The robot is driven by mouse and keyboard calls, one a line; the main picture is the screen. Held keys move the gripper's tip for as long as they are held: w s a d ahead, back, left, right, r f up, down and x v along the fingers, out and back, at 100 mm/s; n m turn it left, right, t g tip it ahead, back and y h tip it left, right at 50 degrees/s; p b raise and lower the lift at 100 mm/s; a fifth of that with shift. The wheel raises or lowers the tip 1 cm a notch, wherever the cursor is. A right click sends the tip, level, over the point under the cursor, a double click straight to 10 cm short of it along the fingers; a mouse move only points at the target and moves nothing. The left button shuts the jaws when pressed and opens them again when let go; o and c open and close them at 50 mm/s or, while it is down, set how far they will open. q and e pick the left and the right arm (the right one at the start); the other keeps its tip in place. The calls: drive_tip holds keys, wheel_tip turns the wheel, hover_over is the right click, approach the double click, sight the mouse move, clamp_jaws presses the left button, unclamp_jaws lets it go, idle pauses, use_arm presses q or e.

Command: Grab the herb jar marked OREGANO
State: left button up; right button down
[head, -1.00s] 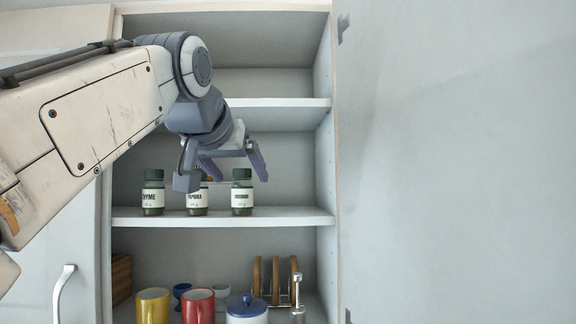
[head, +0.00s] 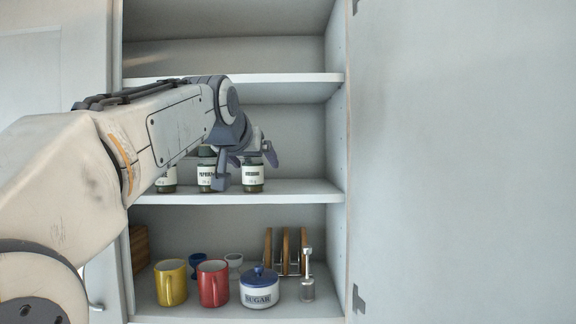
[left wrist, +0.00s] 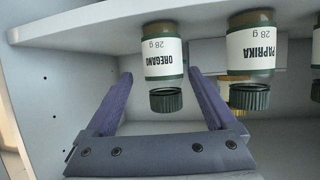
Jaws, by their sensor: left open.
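The OREGANO jar (head: 253,181), with a dark green lid and white label, stands upright on the middle shelf, rightmost of the visible jars. In the left wrist view the OREGANO jar (left wrist: 163,55) appears upside down, its label readable. My left gripper (head: 246,168) is in front of it, partly covering its top in the head view. The left gripper (left wrist: 160,76) is open, with one finger to each side of the jar in the picture; whether the jar is between the fingertips or just beyond them is unclear. My right gripper is not in view.
The PAPRIKA jar (head: 205,180) stands close left of the OREGANO jar, with another jar (head: 168,180) further left. The cabinet's side wall (head: 336,140) is to the right. Below are mugs (head: 212,284), a sugar pot (head: 259,289) and a rack (head: 286,252).

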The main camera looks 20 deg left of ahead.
use_arm(q)
drive_tip(key=shift+r, duration=0.35)
